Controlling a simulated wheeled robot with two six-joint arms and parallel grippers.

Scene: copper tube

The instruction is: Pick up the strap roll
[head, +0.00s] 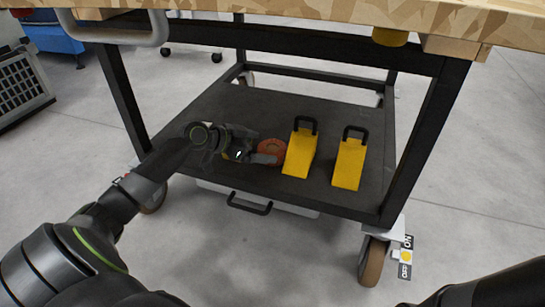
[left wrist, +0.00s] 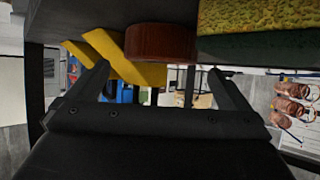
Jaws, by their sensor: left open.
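The strap roll is a flat red-orange disc (head: 271,147) lying on the dark lower shelf of a cart, left of the yellow wedges. It also shows as a brown-red roll (left wrist: 160,42) at the top of the left wrist view. My left gripper (head: 262,157) is at the roll's near left side, and its arm hides part of the shelf. In the left wrist view its two fingers (left wrist: 155,72) are spread, with nothing held between them. The roll lies beyond the fingertips, across the gap; whether they touch it I cannot tell. My right gripper is out of view.
Two yellow wedges with black handles, one (head: 301,152) close to the roll and one (head: 349,164) farther right, stand on the shelf (head: 270,100). A yellow-green sponge-like block (left wrist: 260,18) sits beside the roll. The wooden tabletop (head: 300,10) overhangs; black cart legs (head: 425,140) bound the opening.

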